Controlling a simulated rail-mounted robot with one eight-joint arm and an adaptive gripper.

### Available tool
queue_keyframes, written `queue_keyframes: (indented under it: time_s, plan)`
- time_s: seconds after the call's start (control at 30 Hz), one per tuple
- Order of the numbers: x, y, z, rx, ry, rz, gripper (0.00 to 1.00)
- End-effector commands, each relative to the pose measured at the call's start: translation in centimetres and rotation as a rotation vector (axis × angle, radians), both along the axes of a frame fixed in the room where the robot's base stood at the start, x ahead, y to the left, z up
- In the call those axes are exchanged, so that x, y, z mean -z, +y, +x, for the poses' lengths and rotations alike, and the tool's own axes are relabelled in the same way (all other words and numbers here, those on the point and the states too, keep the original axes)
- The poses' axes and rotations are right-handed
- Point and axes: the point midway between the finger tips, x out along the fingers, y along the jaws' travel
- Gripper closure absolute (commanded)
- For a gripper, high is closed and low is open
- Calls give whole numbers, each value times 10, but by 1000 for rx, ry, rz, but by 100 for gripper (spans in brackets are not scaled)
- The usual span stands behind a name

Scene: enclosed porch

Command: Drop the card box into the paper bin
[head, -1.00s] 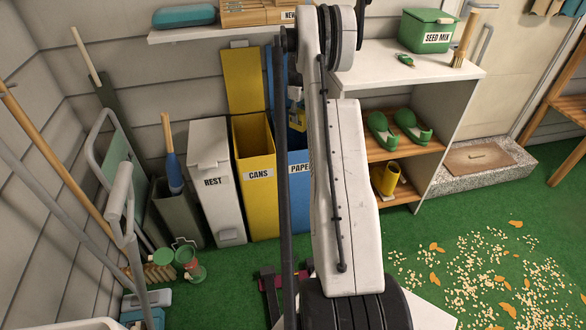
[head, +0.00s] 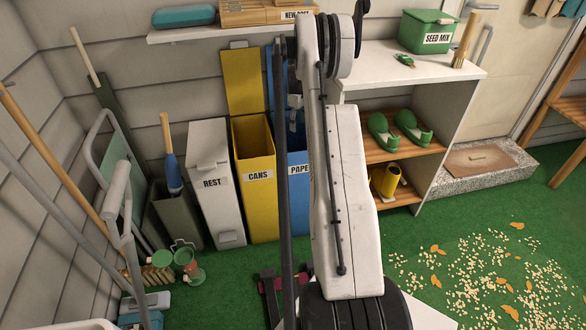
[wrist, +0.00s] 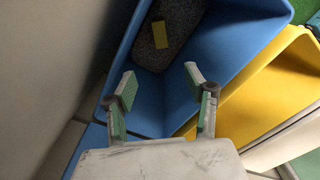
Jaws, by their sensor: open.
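The blue paper bin (head: 300,170) stands against the wall, partly hidden behind my arm in the head view. In the wrist view I look down into its blue walls (wrist: 232,50). A small yellow box (wrist: 160,35), apparently the card box, lies deep inside on a dark speckled surface. My gripper (wrist: 157,80) is open and empty above the bin's mouth, its two green-padded fingers spread apart. The yellow box is clear of the fingers. In the head view the inside of the bin is hidden.
The yellow cans bin (head: 254,170) stands just left of the paper bin, with the white rest bin (head: 213,185) beyond it. A wall shelf (head: 200,33) runs above the bins. A shelf unit (head: 440,130) stands to the right.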

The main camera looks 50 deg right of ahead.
Motion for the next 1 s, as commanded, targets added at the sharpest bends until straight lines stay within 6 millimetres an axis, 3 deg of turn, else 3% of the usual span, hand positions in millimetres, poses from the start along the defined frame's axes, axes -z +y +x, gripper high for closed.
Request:
queue_keyframes:
  time_s: [0.53,1.0]
  plan:
    - [-67,0,0,0,0,0,51]
    - [-75,0,0,0,0,0,51]
